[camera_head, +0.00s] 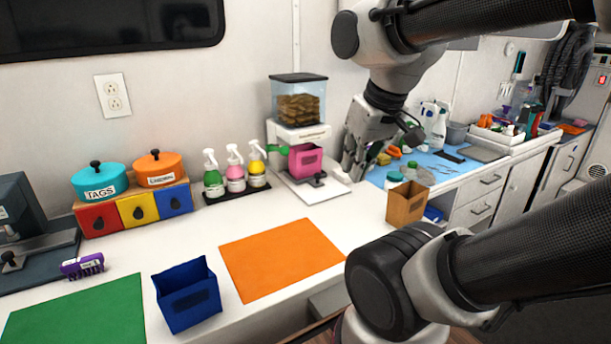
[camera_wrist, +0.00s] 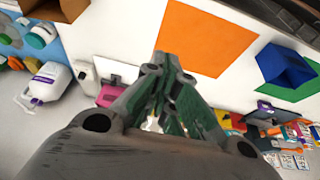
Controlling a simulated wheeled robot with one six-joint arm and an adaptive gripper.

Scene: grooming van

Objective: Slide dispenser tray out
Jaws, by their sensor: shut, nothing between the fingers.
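The dispenser (camera_head: 299,132) stands against the back wall, white with a clear hopper of brown treats (camera_head: 298,108) and a dark lid. A pink bin (camera_head: 305,160) sits under its spout. The white dispenser tray (camera_head: 300,190) lies at its base, with a dark handle (camera_head: 317,180) at the front. My gripper (camera_head: 351,174) is shut and empty, to the right of the tray and handle, pointing down. I cannot tell whether the gripper touches the tray.
Several pump bottles (camera_head: 236,172) stand left of the dispenser. An orange mat (camera_head: 280,258) lies on the counter in front, with a blue bin (camera_head: 187,296) left of it. A brown box (camera_head: 407,204) and bottles crowd the right. Bare counter lies between dispenser and orange mat.

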